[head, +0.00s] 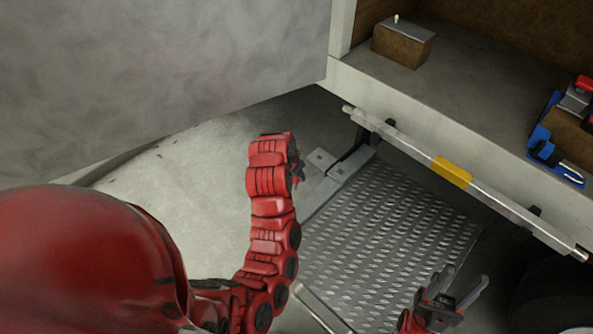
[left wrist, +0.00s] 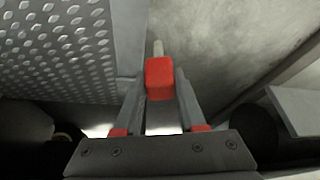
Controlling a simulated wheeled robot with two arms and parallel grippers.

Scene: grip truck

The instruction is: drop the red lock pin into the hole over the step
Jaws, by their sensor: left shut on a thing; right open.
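The red lock pin (left wrist: 159,78) shows in the left wrist view as a red block-shaped head with a pale shaft pointing away. My left gripper (left wrist: 161,95) is shut on it. In the head view my left arm mostly hides that gripper, and I cannot make out the pin there. The step (head: 385,235) is a patterned metal plate below the truck bed. A flat metal bracket (head: 322,159) with small dark marks lies at its upper left corner, close to my left arm; I cannot tell which mark is the hole. My right gripper (head: 458,290) is open and empty over the step's lower right.
A metal bar (head: 405,143) with a yellow sleeve (head: 452,170) runs along the truck bed's edge above the step. A brown box (head: 403,44) and a blue tool (head: 545,140) sit on the bed. A large grey panel (head: 160,70) fills the upper left.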

